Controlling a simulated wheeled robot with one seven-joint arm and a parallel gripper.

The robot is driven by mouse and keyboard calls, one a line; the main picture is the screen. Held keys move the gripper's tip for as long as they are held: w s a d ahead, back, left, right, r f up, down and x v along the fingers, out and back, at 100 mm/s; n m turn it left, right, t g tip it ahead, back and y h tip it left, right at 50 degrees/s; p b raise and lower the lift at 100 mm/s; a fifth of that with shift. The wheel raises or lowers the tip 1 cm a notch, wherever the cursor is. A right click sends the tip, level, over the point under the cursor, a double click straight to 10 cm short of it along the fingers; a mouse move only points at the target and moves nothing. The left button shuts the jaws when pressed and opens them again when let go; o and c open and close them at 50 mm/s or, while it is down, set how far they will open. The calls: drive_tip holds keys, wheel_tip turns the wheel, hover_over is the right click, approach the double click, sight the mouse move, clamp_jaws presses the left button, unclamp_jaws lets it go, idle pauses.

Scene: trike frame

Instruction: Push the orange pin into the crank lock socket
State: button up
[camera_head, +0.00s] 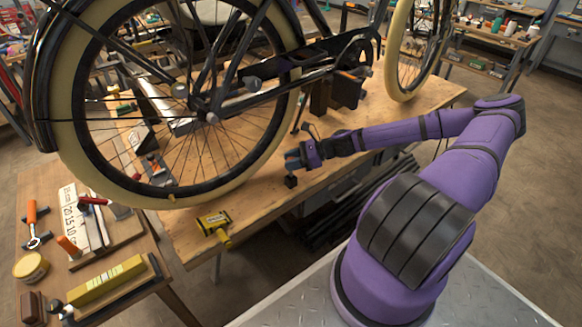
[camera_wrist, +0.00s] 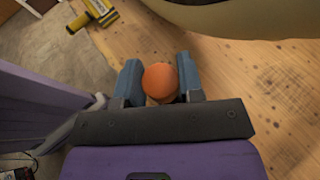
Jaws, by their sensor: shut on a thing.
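In the wrist view the orange pin (camera_wrist: 160,82) shows its round orange end between the two blue fingers of my gripper (camera_wrist: 160,76). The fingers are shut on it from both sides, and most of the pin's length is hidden. In the head view my gripper (camera_head: 293,160) is low over the front edge of the workbench (camera_head: 255,205), right of the near wheel. The pin cannot be made out there. The trike's crank area (camera_head: 352,52) is farther back, above and right of my gripper. I cannot pick out the lock socket in either view.
The near wheel (camera_head: 62,150) stands left of my gripper, and its tire overhangs the top of the wrist view. A small black block (camera_head: 291,181) shows just below my gripper. A yellow tool (camera_head: 214,226) lies on the bench's front left.

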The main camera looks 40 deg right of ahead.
drive_tip(key=s+d+r, duration=0.1)
drive_tip(key=s+d, duration=0.8)
drive_tip(key=s, duration=0.4)
drive_tip(key=shift+r, duration=0.15)
drive_tip(key=shift+s, duration=0.1)
drive_tip(key=shift+r, duration=0.15)
drive_tip(key=shift+r, duration=2.6)
